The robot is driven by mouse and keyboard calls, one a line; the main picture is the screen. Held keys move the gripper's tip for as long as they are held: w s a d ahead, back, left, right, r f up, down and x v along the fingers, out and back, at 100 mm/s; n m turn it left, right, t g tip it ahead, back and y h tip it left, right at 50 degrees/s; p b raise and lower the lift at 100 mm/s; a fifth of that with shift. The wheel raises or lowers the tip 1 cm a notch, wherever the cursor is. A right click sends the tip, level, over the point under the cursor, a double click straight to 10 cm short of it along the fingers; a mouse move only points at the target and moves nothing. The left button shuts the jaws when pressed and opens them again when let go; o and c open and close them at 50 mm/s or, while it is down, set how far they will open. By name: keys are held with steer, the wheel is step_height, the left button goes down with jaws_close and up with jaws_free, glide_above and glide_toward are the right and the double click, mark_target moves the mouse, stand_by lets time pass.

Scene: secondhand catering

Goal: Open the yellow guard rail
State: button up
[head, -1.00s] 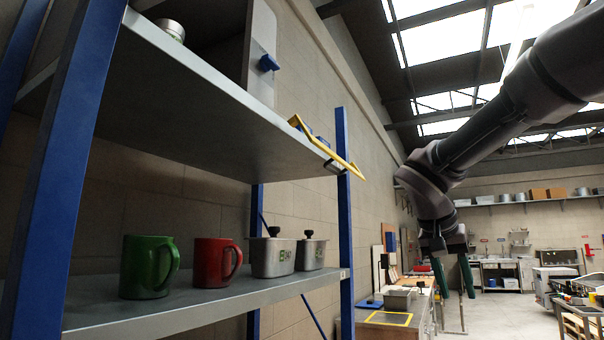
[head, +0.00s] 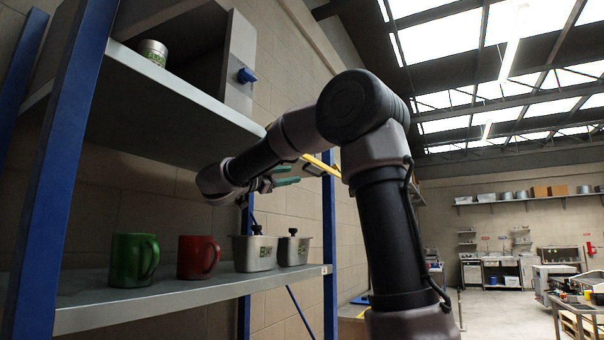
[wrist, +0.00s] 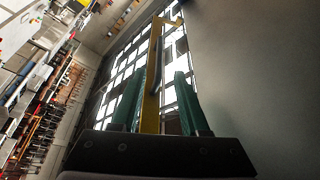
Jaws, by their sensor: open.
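The yellow guard rail (head: 322,165) is at the right end of the upper shelf, partly hidden behind my arm in the head view. In the wrist view the rail (wrist: 152,90) runs up between the two green fingers of my gripper (wrist: 158,105), closer to the left finger. My gripper (head: 286,176) is open around the rail, with a finger on each side. Whether a finger touches the rail cannot be told. In the head view the fingers are just below the upper shelf's right end.
The lower shelf (head: 190,297) holds a green mug (head: 132,260), a red mug (head: 197,257) and two lidded metal pots (head: 254,252). A blue post (head: 330,245) stands close by.

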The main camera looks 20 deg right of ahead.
mark_target(311, 173)
steer(key=x, duration=1)
steer(key=shift+d, duration=0.15)
jaws_close()
steer(key=shift+f, duration=0.15)
stand_by(0.9)
